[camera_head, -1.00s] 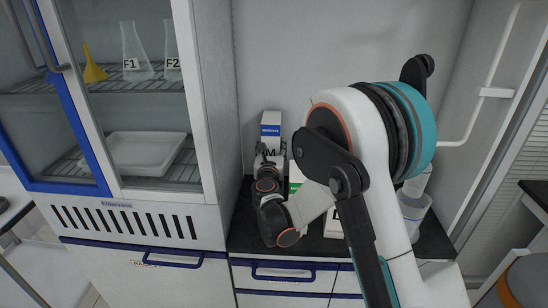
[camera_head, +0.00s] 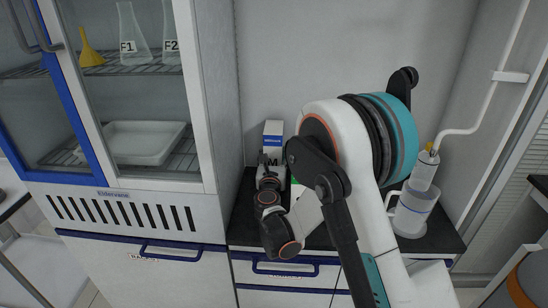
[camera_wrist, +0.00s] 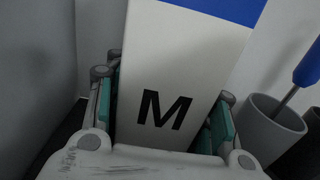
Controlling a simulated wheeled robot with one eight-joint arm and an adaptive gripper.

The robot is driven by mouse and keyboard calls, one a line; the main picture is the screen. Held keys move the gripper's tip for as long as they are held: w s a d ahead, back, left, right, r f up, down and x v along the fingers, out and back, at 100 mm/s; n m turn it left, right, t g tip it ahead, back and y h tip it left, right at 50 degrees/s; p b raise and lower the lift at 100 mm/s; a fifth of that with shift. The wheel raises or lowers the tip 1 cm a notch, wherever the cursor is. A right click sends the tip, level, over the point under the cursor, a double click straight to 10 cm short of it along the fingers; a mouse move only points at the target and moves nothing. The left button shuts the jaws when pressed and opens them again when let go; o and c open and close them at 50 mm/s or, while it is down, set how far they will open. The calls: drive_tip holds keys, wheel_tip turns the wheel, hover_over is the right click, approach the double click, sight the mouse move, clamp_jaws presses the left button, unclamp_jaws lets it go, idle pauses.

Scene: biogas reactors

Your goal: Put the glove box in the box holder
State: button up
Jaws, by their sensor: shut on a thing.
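The glove box (camera_head: 273,135) is white with a blue top band and a black "M" on its front. It stands upright, close to the back wall above the dark counter, in the head view. It fills the middle of the wrist view (camera_wrist: 185,50), tilted in the picture. My gripper (camera_head: 269,175) is shut on the glove box, with its teal-padded fingers (camera_wrist: 165,110) on either side of it. The box's lower end is hidden by my gripper, so I cannot tell whether it touches the counter. I cannot make out the box holder.
A glass-fronted cabinet (camera_head: 205,130) stands close on the left. A clear pitcher (camera_head: 411,208) stands on the counter (camera_head: 440,240) at right. A green-and-white item (camera_head: 296,188) is mostly hidden behind my arm. A grey cup (camera_wrist: 270,125) with a blue-handled tool (camera_wrist: 308,65) is right of the gripper.

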drive_tip(key=o, duration=1.1)
drive_tip(key=shift+s+r, duration=0.1)
drive_tip(key=shift+s, duration=0.05)
drive_tip(key=s+p, duration=0.2)
drive_tip(key=s, duration=0.8)
drive_tip(key=shift+s+a, duration=0.2)
drive_tip(key=shift+s+b, duration=0.45)
drive_tip(key=shift+s, duration=0.25)
